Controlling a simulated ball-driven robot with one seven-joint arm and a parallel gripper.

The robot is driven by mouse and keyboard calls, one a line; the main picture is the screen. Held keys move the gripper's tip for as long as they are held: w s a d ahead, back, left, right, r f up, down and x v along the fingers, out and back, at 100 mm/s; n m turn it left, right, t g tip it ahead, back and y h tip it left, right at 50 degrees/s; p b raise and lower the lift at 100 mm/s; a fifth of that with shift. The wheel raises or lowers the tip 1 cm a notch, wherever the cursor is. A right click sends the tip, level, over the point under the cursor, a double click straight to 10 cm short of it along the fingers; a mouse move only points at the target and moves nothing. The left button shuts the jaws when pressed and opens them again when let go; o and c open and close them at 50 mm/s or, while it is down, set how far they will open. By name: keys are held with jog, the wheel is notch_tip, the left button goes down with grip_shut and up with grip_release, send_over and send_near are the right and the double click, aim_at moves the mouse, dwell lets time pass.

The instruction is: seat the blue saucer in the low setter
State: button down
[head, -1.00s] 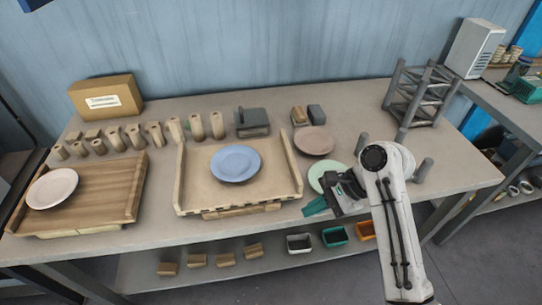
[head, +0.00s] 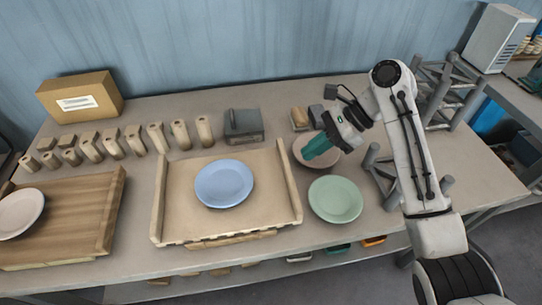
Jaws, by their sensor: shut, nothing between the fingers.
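The blue saucer (head: 223,183) lies flat in the middle of the shallow wooden tray (head: 173,220), which has raised side walls. My gripper (head: 312,152) has teal fingers, shut and empty, and hangs over the brownish-pink plate (head: 334,158), to the right of the tray and apart from the blue saucer. A grey tube rack, possibly the low setter (head: 379,175), stands on the table right of the green plate; my arm partly hides it. I cannot tell for sure which stand is the low setter.
A green plate (head: 335,199) lies right of the tray. A taller grey rack (head: 440,85) stands at the back right, partly behind my arm. A white plate (head: 18,212) lies on a wooden board at left. Several wooden posts and a grey block (head: 243,125) line the back.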

jog(key=x, duration=0.9)
jog(key=shift+w, duration=0.15)
jog(key=a, duration=0.1)
jog(key=s+a, duration=0.1)
jog(key=a, duration=0.1)
jog(key=shift+a+f+p, duration=0.2)
jog(key=shift+f+p, duration=0.05)
jog(key=shift+p, duration=0.15)
jog(key=shift+s+a, duration=0.1)
jog(key=shift+a, duration=0.5)
